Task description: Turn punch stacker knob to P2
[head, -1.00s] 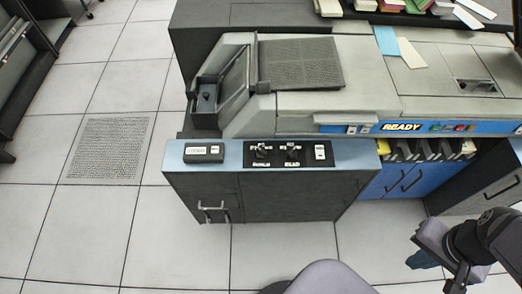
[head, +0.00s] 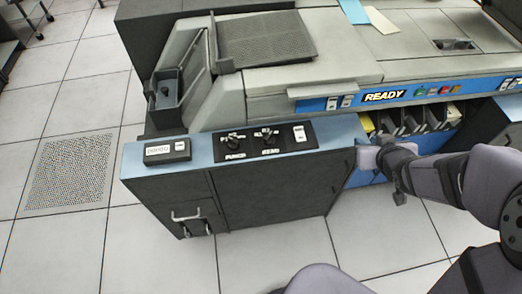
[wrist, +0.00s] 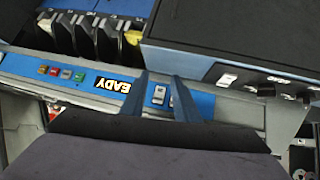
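The punch stacker knob (head: 233,143) is a small dark knob above the lettering "PUNCH" on a black panel; its pointer setting is too small to read. A similar knob labelled READ (head: 269,135) sits just right of it. In the wrist view the READ knob (wrist: 266,90) and a second knob (wrist: 290,97) show at the right edge. My gripper (head: 364,157) is at the cabinet's right end, apart from both knobs and to their right. In the wrist view my gripper's two blue fingers (wrist: 161,76) stand apart with nothing held between them.
A white rocker switch (head: 299,133) is right of the knobs, and a counter box (head: 167,151) is left of them. The machine's blue READY strip (head: 385,96) runs above. Card pockets (head: 412,124) lie close to my gripper. The floor in front is clear.

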